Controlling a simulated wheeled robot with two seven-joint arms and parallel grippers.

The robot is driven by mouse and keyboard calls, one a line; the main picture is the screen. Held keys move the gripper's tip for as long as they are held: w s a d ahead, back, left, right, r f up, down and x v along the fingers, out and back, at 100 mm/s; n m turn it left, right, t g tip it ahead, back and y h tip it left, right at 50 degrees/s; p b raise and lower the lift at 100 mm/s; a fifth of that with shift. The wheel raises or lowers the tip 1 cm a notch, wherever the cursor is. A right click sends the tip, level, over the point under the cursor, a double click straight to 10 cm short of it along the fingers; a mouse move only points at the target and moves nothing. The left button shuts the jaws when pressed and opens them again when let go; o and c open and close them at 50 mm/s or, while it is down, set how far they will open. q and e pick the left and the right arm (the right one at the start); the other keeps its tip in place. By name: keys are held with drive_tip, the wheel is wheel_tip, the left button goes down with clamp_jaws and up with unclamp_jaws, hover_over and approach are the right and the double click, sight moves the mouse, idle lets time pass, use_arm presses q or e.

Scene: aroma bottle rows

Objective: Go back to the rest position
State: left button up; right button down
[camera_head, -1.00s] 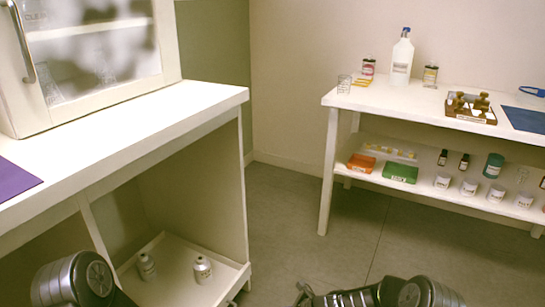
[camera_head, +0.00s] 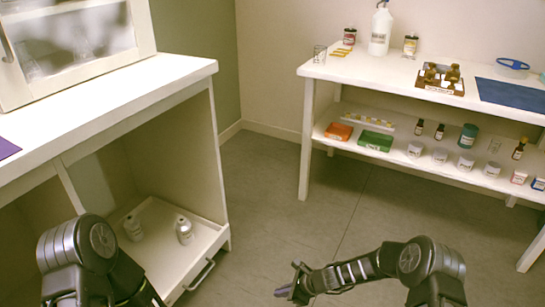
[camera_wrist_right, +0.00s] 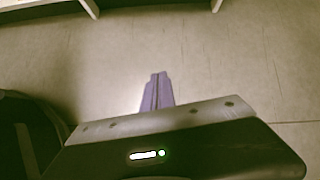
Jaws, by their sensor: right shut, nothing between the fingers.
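My right gripper (camera_head: 285,292) is low in the head view over the floor, at the end of my bent right arm. Its purple fingers (camera_wrist_right: 157,92) show in the right wrist view, pressed together with nothing between them and bare floor beyond. My left arm shows at the bottom left of the head view, but its gripper is out of the picture. A wooden tray (camera_head: 449,91) with several small brown bottles (camera_head: 453,73) stands on the white table on the right, well away from the right gripper.
The white table (camera_head: 355,68) also holds a white bottle (camera_head: 381,30) and a blue mat (camera_head: 510,95); its lower shelf holds boxes and jars. A white cabinet (camera_head: 180,86) stands left, with a drawer (camera_head: 208,268) holding two bottles. The floor (camera_head: 290,220) between is clear.

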use_arm(q)
wheel_tip(320, 180, up, 32)
drive_tip(key=s+d+p, duration=0.1)
drive_tip(key=s+p, duration=0.1)
drive_tip(key=p, duration=2.8)
drive_tip(key=shift+s+d+r+g+p, duration=0.2)
drive_tip(key=shift+s+d+g+p, duration=0.1)
drive_tip(key=shift+s+p, duration=0.1)
use_arm(e)
drive_tip(key=s+d+r+n+g+h, duration=0.1)
drive_tip(key=s+d+r+n, duration=0.1)
drive_tip(key=s+r+n, duration=0.7)
drive_tip(key=s+d+r+n+g+h, duration=0.1)
drive_tip(key=s+r+n, duration=0.9)
drive_tip(key=s+r, duration=1.2)
drive_tip(key=shift+s+d+r+n+g+h, duration=0.3)
drive_tip(key=shift+d+r+h, duration=0.35)
drive_tip(key=shift+r, duration=0.2)
